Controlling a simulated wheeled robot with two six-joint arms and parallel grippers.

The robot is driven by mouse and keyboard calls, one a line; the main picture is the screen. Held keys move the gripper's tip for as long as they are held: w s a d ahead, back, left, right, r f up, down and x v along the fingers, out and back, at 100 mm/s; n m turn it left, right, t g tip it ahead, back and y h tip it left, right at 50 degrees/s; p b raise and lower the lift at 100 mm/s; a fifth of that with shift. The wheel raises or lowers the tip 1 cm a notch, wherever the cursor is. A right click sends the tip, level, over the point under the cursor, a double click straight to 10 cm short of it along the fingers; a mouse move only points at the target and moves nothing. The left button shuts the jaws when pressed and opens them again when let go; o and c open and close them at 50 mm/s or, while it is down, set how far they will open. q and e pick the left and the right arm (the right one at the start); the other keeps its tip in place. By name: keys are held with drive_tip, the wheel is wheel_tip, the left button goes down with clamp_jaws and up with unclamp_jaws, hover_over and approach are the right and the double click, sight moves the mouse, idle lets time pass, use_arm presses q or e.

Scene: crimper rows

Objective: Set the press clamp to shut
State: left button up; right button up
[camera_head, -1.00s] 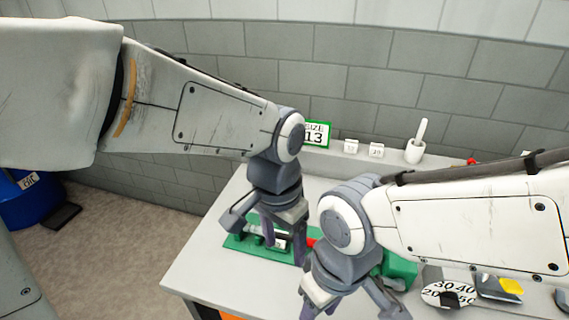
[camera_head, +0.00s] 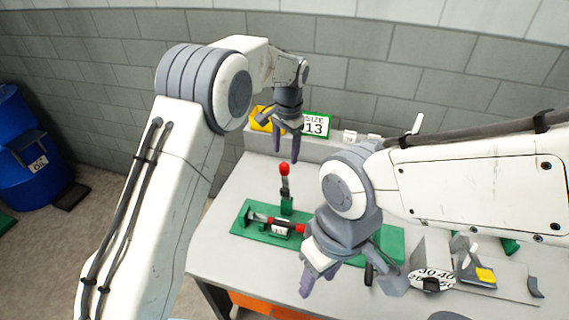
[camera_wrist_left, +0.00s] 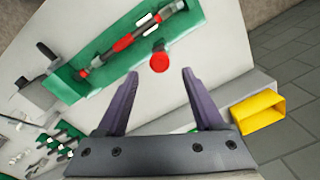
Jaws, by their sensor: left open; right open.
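The press clamp has a green base plate (camera_head: 247,237) on the grey table and a lever with a red knob (camera_head: 284,169) standing roughly upright. A rod with red sections (camera_head: 270,221) lies along the plate. My left gripper (camera_head: 287,152) is open above and behind the red knob, pointing down. In the left wrist view, the red knob (camera_wrist_left: 158,61) appears just beyond and between the open fingertips (camera_wrist_left: 160,76); contact is not visible. My right gripper (camera_head: 348,284) is open over the front of the table and hides the plate's right part.
A "SIZE 13" sign (camera_head: 317,125) and a yellow bin (camera_head: 261,119) stand on the back ledge. A numbered dial (camera_head: 432,278) and a device with a yellow part (camera_head: 485,275) are at the right. A blue barrel (camera_head: 38,165) stands on the floor at left.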

sight(285, 163)
use_arm(q)
drive_tip(key=f+p, duration=0.1)
drive_tip(key=f, duration=0.5)
drive_tip(key=shift+w+a+f+p, duration=0.15)
drive_tip(key=shift+a+f+p, duration=0.05)
drive_tip(key=shift+f+p, duration=0.15)
clamp_jaws()
drive_tip(key=shift+d+r, duration=0.1)
idle(1.0)
